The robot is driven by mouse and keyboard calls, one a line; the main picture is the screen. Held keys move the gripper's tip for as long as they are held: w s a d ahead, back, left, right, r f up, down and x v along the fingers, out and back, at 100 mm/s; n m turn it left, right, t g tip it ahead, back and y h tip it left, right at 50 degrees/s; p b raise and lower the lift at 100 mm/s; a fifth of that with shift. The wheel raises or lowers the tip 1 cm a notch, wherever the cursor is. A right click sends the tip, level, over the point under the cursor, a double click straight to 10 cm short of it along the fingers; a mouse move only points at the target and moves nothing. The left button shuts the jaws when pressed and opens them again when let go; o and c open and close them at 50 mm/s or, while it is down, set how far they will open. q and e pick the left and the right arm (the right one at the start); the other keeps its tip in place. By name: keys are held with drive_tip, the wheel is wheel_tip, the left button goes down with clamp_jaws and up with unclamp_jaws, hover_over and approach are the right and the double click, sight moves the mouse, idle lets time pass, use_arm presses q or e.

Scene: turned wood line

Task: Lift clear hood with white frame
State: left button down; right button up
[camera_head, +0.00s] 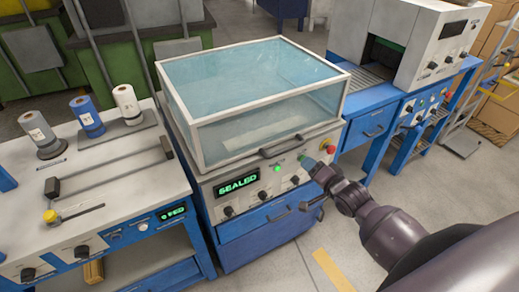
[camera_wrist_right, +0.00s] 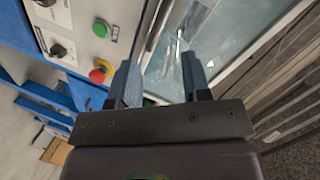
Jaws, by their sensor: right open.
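The clear hood (camera_head: 262,75) has a white frame and bluish see-through walls. It sits lowered on a blue and white machine (camera_head: 255,235) whose display reads SEALED. A dark bar handle (camera_head: 281,146) is on the hood's front lower edge. My right gripper (camera_head: 309,163) is at the machine's front, just right of and below the handle, apart from it. In the right wrist view, its two fingers (camera_wrist_right: 161,70) are spread and empty, with the hood's white frame and clear pane (camera_wrist_right: 185,45) beyond them. My left gripper is not in view.
A red button (camera_head: 331,146), a green button (camera_head: 277,169) and dark knobs are on the front panel near my gripper. A bench with spools (camera_head: 125,100) stands left. Another machine (camera_head: 425,45) stands right. Grey floor is open in front.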

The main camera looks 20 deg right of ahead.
sight(286, 151)
drive_tip(key=w+m, duration=0.2)
drive_tip(key=w, duration=0.2)
drive_tip(key=w+a+f+m, duration=0.1)
drive_tip(key=w+m, duration=0.1)
drive_tip(key=w, duration=0.1)
drive_tip(key=w+a+f+m, duration=0.1)
drive_tip(key=w+m, duration=0.1)
drive_tip(key=w, duration=0.2)
drive_tip(key=shift+w+a+f+b, duration=0.25)
drive_tip(key=shift+w+b, duration=0.05)
drive_tip(key=shift+b, duration=0.05)
drive_tip(key=shift+c, duration=0.2)
clamp_jaws()
